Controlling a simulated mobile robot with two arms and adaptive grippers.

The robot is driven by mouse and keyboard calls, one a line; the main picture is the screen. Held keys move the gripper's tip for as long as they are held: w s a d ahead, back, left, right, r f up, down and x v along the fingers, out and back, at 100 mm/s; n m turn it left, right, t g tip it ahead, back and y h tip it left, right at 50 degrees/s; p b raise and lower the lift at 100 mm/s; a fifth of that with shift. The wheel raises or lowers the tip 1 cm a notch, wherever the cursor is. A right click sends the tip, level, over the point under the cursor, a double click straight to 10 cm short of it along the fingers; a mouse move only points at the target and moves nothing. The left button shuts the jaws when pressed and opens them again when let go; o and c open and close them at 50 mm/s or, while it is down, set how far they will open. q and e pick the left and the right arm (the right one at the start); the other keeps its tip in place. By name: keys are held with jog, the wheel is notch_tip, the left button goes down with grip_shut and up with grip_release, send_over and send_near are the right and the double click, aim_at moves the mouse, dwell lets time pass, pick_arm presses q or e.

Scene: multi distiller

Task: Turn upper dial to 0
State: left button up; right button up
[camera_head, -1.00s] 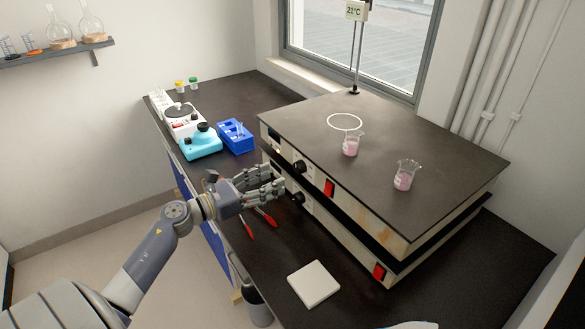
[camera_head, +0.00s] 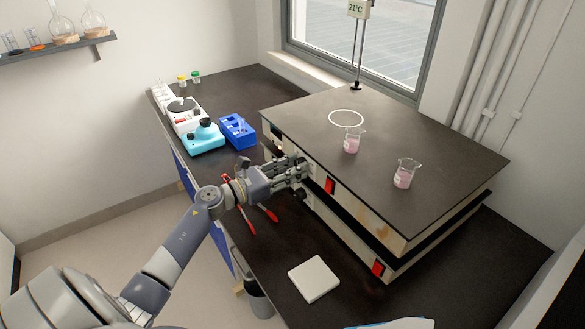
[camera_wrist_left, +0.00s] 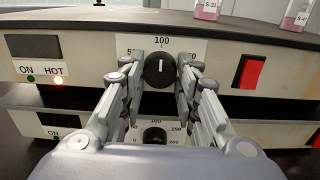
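The upper dial (camera_wrist_left: 160,70) is a black knob with a white mark on the front of the upper hotplate (camera_wrist_left: 215,55). In the left wrist view its mark points straight up, at 100. My left gripper (camera_head: 301,170) is at the front of this hotplate. In the head view the gripper hides the dial. The lower dial (camera_wrist_left: 154,134) is below, between the fingers in the picture. My right gripper is not in view.
Beakers of pink liquid (camera_head: 352,142) stand on the upper plate. Red switches (camera_head: 330,185) are on the fronts. A white pad (camera_head: 314,279) and red-handled tools (camera_head: 268,212) lie on the bench. A blue rack (camera_head: 238,132) stands behind the gripper.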

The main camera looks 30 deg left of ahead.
pick_arm(q)
jog(key=shift+c, duration=0.4)
jog(key=n+p, duration=0.7)
jog(key=n, duration=1.5)
jog(key=shift+r, duration=0.1)
jog(key=shift+n, duration=0.3)
jog(key=shift+d, duration=0.1)
jog(key=o, duration=1.1)
jog(key=shift+c, duration=0.2)
jog(key=shift+s, duration=0.15)
